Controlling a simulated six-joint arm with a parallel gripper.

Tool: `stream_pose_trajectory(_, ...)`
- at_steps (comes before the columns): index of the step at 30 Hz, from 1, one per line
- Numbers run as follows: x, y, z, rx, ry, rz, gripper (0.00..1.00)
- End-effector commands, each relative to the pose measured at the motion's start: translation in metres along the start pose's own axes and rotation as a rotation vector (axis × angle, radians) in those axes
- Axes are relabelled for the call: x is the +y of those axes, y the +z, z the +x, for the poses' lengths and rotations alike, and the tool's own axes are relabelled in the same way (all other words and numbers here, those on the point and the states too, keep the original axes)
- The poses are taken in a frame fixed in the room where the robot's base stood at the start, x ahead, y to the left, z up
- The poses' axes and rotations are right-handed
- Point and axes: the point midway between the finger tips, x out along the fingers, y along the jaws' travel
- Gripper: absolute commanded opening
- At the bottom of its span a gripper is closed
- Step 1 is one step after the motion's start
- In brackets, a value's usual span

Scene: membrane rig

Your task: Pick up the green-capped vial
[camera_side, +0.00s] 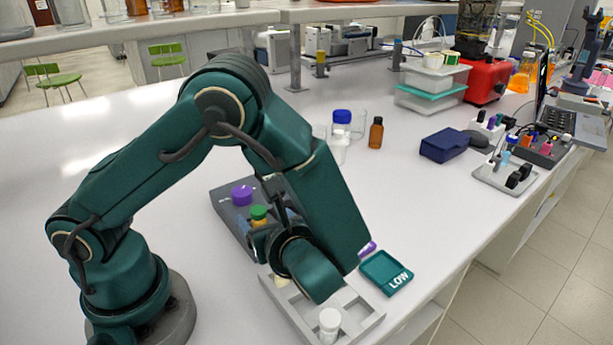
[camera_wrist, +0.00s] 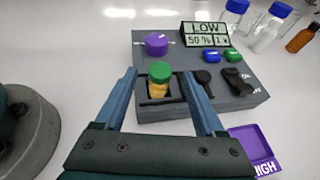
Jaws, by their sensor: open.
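The green-capped vial (camera_wrist: 159,74) has an amber body and stands upright in a recess of the dark grey rig (camera_wrist: 230,103). In the side view its green cap (camera_side: 259,212) shows just behind my gripper, with its lower part hidden. My gripper (camera_wrist: 161,74) is open, one finger on each side of the vial in the wrist picture. No contact is visible, and I cannot tell whether the fingertips are level with the vial. In the side view my wrist hides most of the fingers.
A purple "HIGH" tray (camera_wrist: 250,140) and teal "LOW" tray (camera_side: 386,273) lie nearby. A pale rack (camera_side: 365,317) holds a white-capped vial (camera_side: 329,322). Bottles stand behind.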

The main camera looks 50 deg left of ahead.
Motion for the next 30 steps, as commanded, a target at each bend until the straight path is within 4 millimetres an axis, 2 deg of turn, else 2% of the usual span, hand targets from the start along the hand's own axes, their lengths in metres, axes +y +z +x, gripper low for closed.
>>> stream_pose_trajectory(6,0.001,0.000,0.024,0.000,0.004,0.001,0.71)
stream_pose_trajectory(16,0.001,0.000,0.028,0.002,0.001,-0.001,0.71)
stream_pose_trajectory(20,0.001,0.000,0.028,0.002,0.001,-0.001,0.22)
stream_pose_trajectory(21,0.001,0.000,0.028,0.002,0.001,-0.001,0.07)
stream_pose_trajectory(22,0.001,0.000,0.028,0.002,0.001,-0.001,0.00)
stream_pose_trajectory(30,0.001,0.000,0.028,0.002,0.001,-0.001,0.00)
